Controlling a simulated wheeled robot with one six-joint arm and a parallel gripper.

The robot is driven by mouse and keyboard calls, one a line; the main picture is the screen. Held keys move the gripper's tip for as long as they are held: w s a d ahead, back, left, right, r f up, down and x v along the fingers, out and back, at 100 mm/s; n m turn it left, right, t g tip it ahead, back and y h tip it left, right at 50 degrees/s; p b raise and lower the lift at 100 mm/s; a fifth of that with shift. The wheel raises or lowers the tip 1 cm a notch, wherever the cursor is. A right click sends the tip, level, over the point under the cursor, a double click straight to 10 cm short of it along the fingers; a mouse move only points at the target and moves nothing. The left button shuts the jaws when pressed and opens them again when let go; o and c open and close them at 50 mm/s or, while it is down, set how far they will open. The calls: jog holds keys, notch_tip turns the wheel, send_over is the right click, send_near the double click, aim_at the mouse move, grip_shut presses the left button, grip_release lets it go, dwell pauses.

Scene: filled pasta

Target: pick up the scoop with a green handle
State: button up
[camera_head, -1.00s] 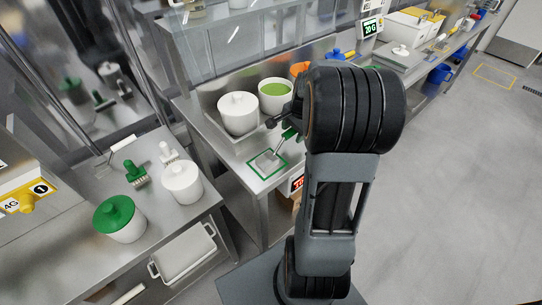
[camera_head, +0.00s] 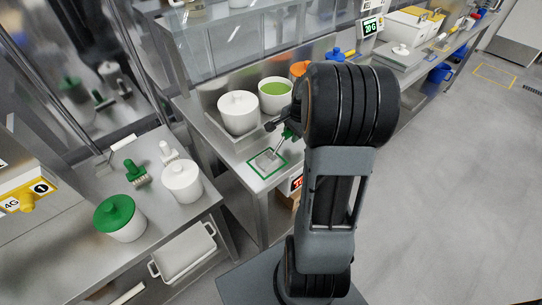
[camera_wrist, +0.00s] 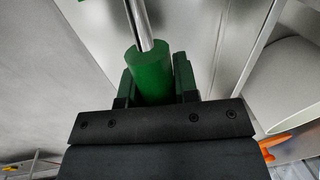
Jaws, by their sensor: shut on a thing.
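The scoop has a green handle (camera_head: 289,132) and a thin metal shaft that runs down to a grey head (camera_head: 269,157). The head is over a green-outlined square (camera_head: 256,174) on the steel counter; I cannot tell whether it touches the surface. My gripper (camera_wrist: 153,78) is shut around the green handle, one finger on each side, and the metal shaft extends away from it at the top of the wrist view. In the head view my arm hides most of the gripper.
A white lidded pot (camera_head: 238,113) and a pot with green contents (camera_head: 274,96) stand in a tray behind the scoop. On the left counter are a green-lidded pot (camera_head: 114,212), a white lidded pot (camera_head: 182,182) and a green-handled tool (camera_head: 135,172).

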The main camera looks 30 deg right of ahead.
jog(key=shift+r, duration=0.45)
notch_tip(320, 180, up, 2)
jog(key=shift+r, duration=0.15)
jog(key=shift+s+d+r+b, duration=0.15)
jog(key=shift+s+d+r, duration=1.15)
jog(key=shift+d+r, duration=0.5)
jog(key=shift+s+d+r+b, duration=0.2)
jog(key=shift+s+d+r, duration=1.25)
jog(key=shift+d, duration=0.6)
jog(key=shift+s+d+r+b, duration=0.15)
jog(key=shift+s+d+r, duration=1.05)
jog(key=shift+d+r, duration=0.6)
jog(key=shift+d+f, duration=0.1)
jog(key=shift+s, duration=0.1)
